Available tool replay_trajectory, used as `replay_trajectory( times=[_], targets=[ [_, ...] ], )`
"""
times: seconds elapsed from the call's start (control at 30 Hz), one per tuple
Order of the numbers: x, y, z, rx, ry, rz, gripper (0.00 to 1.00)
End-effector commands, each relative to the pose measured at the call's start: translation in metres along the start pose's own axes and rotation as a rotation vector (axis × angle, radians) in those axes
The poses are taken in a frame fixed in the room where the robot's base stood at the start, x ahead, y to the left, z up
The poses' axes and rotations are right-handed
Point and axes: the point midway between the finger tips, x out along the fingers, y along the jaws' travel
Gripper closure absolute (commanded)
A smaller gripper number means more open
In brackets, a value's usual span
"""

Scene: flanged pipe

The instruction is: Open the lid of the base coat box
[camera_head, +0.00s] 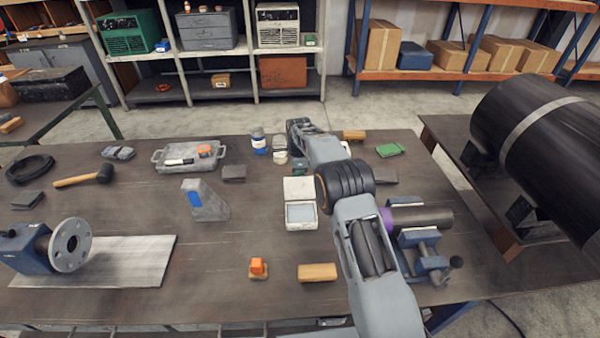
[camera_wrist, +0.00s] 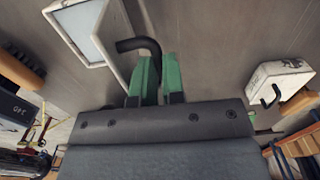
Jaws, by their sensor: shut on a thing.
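A white box (camera_head: 301,216) stands open near the middle of the table in the head view, with a pale interior. Its lid (camera_head: 298,188) is raised at the far side. I cannot read a base coat label on it. The white-framed box part (camera_wrist: 92,34) shows at the upper left of the wrist view. My gripper (camera_wrist: 155,75) has green fingers, shut on a black hooked handle (camera_wrist: 140,45) beside that white frame. In the head view the fingers (camera_head: 299,168) are just behind the lid, and the arm hides part of the area.
A wooden block (camera_head: 317,273) and an orange item (camera_head: 258,268) lie in front of the box. A grey wedge block (camera_head: 204,200) stands left. A clamped pipe (camera_head: 425,218) is right of my arm. Bottles (camera_head: 258,140) stand behind. A white item with a black hook (camera_wrist: 278,80) shows in the wrist view.

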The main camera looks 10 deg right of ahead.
Motion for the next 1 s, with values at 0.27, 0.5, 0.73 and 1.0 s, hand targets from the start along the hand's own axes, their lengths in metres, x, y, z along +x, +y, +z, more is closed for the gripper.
replay_trajectory(
  times=[0.27,0.5,0.73,1.0],
  targets=[
    [-0.003,-0.002,0.000,0.001,-0.002,-0.009,0.89],
    [-0.002,-0.001,-0.001,0.002,-0.002,-0.006,0.66],
    [-0.002,-0.001,-0.001,0.002,-0.001,-0.004,0.64],
    [-0.027,-0.001,-0.001,0.002,-0.002,-0.008,0.64]
  ],
)
